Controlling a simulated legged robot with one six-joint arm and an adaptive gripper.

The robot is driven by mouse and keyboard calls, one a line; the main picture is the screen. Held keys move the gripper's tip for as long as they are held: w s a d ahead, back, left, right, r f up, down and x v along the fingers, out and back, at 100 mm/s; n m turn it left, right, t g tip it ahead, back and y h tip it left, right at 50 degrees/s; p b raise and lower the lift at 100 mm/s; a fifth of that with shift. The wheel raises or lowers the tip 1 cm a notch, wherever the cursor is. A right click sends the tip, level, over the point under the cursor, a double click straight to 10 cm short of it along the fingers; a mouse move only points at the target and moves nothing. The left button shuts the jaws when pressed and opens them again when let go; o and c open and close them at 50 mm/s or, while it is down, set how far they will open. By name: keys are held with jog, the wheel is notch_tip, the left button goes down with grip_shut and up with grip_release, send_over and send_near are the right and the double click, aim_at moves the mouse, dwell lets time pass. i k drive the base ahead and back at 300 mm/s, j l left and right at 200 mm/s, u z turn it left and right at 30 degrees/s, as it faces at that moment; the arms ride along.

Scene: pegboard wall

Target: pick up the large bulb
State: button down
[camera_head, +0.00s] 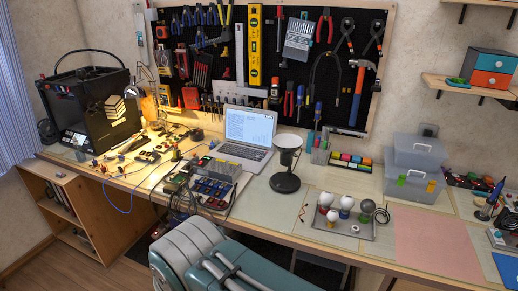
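Several round bulbs stand upright on a grey tray (345,231) on the right half of the workbench. A white bulb with a reddish base (326,200) is at the back left of the tray. Another white bulb with a blue base (347,203) is beside it. A smaller pale bulb (332,216) sits in front of them, and a dark grey one (368,206) is at the right. The two white bulbs at the back look largest; I cannot tell which is bigger. My gripper is not distinguishable in this view.
A black-based lamp (285,182) stands left of the tray, near the laptop (248,133). A pink mat (436,242) lies to the right, with clear bins (414,178) behind. A teal and grey form (225,260) fills the foreground below the bench edge.

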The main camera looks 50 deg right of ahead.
aim_at(326, 199)
jog(key=k+l+u, duration=0.25)
jog(key=k, duration=0.3)
jog(key=k+j+u, duration=0.1)
jog(key=k+u, duration=0.2)
jog(key=k, duration=0.25)
jog(key=k+l+z, duration=0.4)
jog(key=k+l, duration=0.15)
jog(key=k+l+z, duration=0.4)
jog(key=k+l, duration=0.3)
jog(key=k+l+z, duration=0.1)
jog(key=l, duration=0.25)
jog(key=k+l, duration=0.1)
jog(key=l, duration=0.2)
jog(key=i+u, duration=0.15)
jog(key=u, duration=0.65)
jog(key=i+j, duration=0.1)
jog(key=i, duration=2.8)
jog(key=i+z, duration=0.2)
jog(key=z, duration=0.2)
jog(key=i+j+z, duration=0.1)
jog(key=z, duration=0.3)
jog(key=i+j+z, duration=0.1)
jog(key=z, duration=0.3)
jog(key=i+j, duration=0.05)
jog(key=i, duration=0.05)
